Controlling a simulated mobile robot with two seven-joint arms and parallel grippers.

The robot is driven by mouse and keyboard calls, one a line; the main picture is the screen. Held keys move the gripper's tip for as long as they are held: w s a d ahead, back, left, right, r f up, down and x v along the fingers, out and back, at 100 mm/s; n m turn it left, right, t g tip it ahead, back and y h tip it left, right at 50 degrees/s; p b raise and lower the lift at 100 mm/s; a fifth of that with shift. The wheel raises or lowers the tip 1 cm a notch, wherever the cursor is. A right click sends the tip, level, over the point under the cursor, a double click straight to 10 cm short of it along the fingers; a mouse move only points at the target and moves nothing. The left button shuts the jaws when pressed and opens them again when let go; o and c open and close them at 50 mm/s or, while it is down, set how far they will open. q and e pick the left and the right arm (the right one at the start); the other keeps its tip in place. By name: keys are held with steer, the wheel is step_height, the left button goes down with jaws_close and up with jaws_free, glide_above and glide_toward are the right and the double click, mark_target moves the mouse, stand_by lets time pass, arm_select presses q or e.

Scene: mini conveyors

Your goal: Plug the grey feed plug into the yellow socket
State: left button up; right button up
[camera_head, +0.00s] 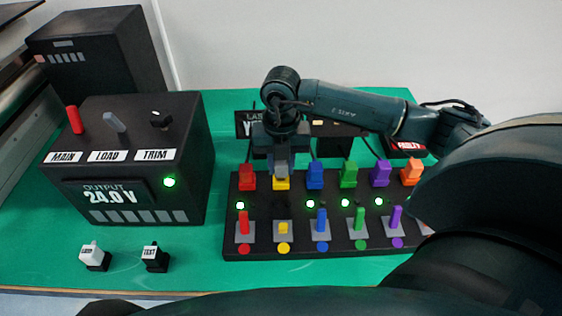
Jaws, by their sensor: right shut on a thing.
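My right gripper (281,160) reaches in over the back of the black socket panel (240,211), pointing down. It is shut on the grey feed plug (281,168), of which only a small grey part shows below the fingers. The plug is right at the yellow socket (281,184), second from the left in the row. It seems to touch the socket, but I cannot tell how deep it sits. The yellow lever (283,227) has no lit lamp above it, while the other columns show green lamps. My left gripper is not in view.
Red (247,182) and blue (315,178) sockets flank the yellow one closely. A black power box (190,130) reading 24.0 V stands left. Dark boxes stand behind the panel.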

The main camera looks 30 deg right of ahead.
mark_target(281, 162)
arm_select(q)
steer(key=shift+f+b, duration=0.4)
steer(key=shift+b, duration=0.2)
arm_select(e)
steer(key=shift+f, duration=0.85)
steer(key=o, duration=0.9)
steer(key=shift+c, duration=0.2)
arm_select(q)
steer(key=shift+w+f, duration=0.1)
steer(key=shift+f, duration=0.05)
arm_select(e)
steer(key=shift+o, duration=1)
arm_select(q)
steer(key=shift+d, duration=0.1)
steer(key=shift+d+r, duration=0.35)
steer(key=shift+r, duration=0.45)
arm_select(e)
step_height(281, 162, up, 13)
steer(key=shift+r, duration=0.15)
